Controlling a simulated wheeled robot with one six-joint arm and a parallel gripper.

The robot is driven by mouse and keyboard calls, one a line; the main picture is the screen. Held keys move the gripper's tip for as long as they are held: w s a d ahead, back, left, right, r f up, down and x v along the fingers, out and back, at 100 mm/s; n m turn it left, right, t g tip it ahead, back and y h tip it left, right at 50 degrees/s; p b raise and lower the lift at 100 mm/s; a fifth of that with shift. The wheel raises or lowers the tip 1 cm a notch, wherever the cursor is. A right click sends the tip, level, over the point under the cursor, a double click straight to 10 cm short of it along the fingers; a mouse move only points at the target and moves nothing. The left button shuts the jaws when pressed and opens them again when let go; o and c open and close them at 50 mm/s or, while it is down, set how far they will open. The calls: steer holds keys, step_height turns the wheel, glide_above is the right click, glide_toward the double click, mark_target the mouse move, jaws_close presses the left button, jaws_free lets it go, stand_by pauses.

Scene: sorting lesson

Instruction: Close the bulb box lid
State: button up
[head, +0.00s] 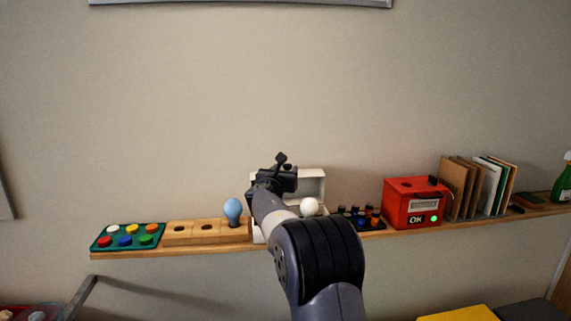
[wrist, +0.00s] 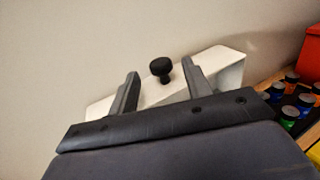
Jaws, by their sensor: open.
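The bulb box's white lid (head: 314,174) stands raised at the back of the shelf, with a white bulb (head: 310,207) in front of it. My arm hides much of the box (head: 259,237). In the wrist view the lid shows as a tilted white slab (wrist: 222,68) with a black knob (wrist: 161,66). My gripper (head: 281,160) is open at the lid's upper left. In the wrist view its fingertips (wrist: 160,72) stand on either side of the knob, with gaps on both sides; nothing is gripped.
Left of the box are a wooden block (head: 193,237) with a blue bulb (head: 233,210) and a green tray (head: 104,243) of coloured discs. To the right are small dark-capped bottles (head: 362,220), a red box (head: 401,200) and upright folders (head: 460,187). The wall is close behind.

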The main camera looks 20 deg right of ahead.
steer(key=shift+p+x, duration=0.3)
steer(key=shift+x, duration=0.65)
steer(key=shift+c, duration=0.2)
jaws_close()
